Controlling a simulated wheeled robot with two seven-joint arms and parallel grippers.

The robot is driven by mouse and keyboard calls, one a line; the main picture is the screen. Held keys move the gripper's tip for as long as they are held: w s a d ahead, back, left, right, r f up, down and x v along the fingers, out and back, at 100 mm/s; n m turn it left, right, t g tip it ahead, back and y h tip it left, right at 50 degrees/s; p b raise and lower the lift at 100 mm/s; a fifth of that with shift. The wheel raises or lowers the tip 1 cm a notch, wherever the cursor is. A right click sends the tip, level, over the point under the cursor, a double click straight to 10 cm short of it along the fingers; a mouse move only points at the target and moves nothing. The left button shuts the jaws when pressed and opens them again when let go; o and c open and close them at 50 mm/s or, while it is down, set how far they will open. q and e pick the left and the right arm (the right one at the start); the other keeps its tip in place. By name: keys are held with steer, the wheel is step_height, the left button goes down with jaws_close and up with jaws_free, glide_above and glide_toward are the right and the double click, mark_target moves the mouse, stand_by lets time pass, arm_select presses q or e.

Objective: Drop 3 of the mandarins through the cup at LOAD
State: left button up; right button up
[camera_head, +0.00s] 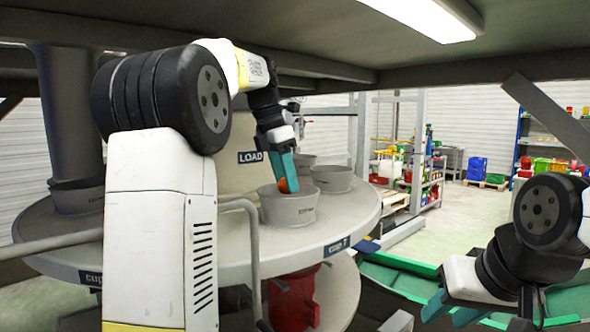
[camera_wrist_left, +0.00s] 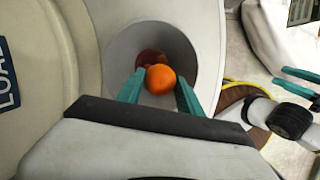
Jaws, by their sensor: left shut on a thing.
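The LOAD sign (camera_head: 251,157) is on the pale housing behind the round table. A grey cup (camera_head: 288,211) stands on the table's edge just in front of it. My left gripper (camera_head: 286,184) points down at this cup and is shut on an orange mandarin (camera_wrist_left: 160,79), held at the cup's mouth. In the left wrist view the cup's wide round opening (camera_wrist_left: 205,35) lies behind the mandarin, with something dark red deep inside; I cannot tell what it is. My right gripper (camera_head: 452,311) is at lower right, empty, its teal fingers apart.
Other grey cups stand on the round table (camera_head: 235,262), one right of the LOAD cup (camera_head: 333,178) and one behind. A grey bent rail (camera_head: 252,250) stands at the table's front. Green-edged trays (camera_head: 400,264) lie at lower right. Shelves stand far back.

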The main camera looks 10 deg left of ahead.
arm_select(q)
steer(key=shift+f, duration=0.2)
steer(key=o, duration=1.4)
steer(key=shift+o, duration=0.2)
steer(key=v, duration=0.7)
steer(key=shift+r, duration=0.4)
steer(key=shift+s, duration=0.15)
